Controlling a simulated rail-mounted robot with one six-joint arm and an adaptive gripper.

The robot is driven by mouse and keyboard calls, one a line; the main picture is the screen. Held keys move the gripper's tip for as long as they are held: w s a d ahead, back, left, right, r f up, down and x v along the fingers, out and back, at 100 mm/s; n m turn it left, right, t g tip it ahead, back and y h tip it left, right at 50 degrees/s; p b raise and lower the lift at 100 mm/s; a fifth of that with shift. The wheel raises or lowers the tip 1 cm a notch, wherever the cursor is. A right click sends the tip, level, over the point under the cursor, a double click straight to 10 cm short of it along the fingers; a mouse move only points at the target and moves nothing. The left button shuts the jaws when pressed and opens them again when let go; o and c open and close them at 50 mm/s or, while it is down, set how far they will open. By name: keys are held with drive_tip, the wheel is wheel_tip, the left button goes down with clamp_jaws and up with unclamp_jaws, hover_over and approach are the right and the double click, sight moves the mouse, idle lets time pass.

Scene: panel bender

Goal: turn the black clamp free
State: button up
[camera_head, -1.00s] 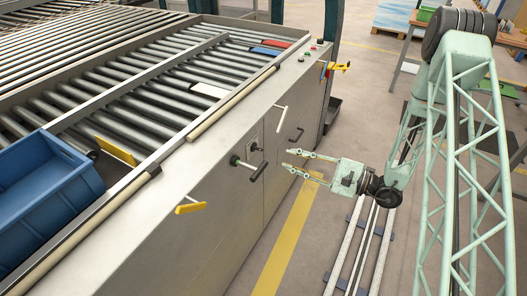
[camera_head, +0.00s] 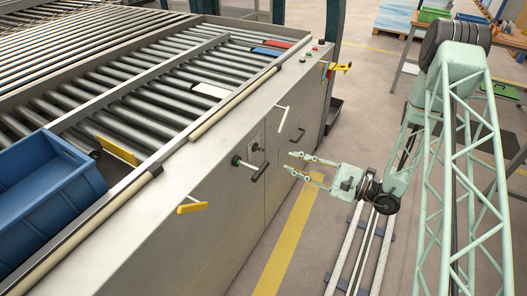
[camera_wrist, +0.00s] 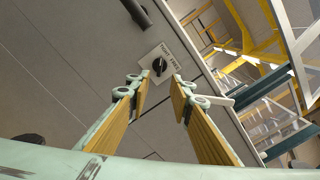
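The black clamp (camera_wrist: 159,65) is a small dark knob on a pale plate lettered TIGHT and FREE, in the upper middle of the wrist view. In the head view the clamp (camera_head: 256,147) shows small on the grey machine's front panel. My gripper (camera_head: 290,162) is open and empty in front of that panel, to the right of the clamp, with a gap between. In the wrist view my gripper's two fingers (camera_wrist: 162,86) stand apart, and the clamp appears between and just beyond their tips. The knob's exact pointing is too small to tell.
A white lever (camera_head: 282,118) and a black handle (camera_head: 297,135) are close by. A yellow handle (camera_head: 192,208) projects at the left. A blue bin (camera_head: 40,190) stands on the machine.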

sight(263, 150)
drive_tip(key=shift+b+x, duration=0.85)
drive_tip(key=shift+x, duration=5.65)
clamp_jaws()
